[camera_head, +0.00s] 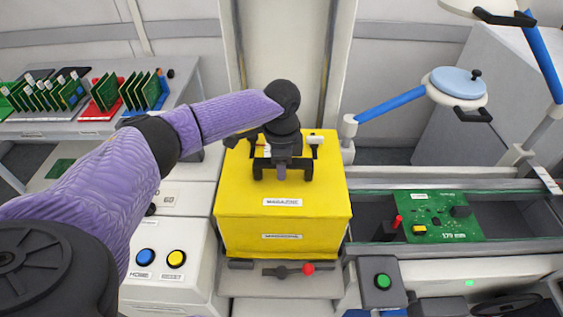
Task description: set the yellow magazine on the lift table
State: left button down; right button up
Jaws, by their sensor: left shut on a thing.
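The yellow magazine (282,222) is a box with white labels on its front and top edge. It stands upright in the middle of the head view, in front of a tall pale column. My left gripper (283,163) is over the top of the magazine, shut on its handle bar. The handle is partly hidden by the gripper. The lift table (285,284) shows only as a grey front part under the magazine. I cannot tell whether the magazine's bottom touches it. My right gripper is not in view.
A lever with a red knob (308,268) is just below the magazine. A conveyor with a green circuit board (436,228) runs to the right. Blue and yellow buttons (160,258) are at the left.

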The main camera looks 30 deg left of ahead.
pick_arm(q)
jog(key=shift+w+f, duration=0.1)
jog(key=shift+f, duration=0.1)
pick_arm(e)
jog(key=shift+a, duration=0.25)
pick_arm(q)
jog(key=shift+c, duration=1.4)
grip_release()
jog(key=shift+f, duration=0.1)
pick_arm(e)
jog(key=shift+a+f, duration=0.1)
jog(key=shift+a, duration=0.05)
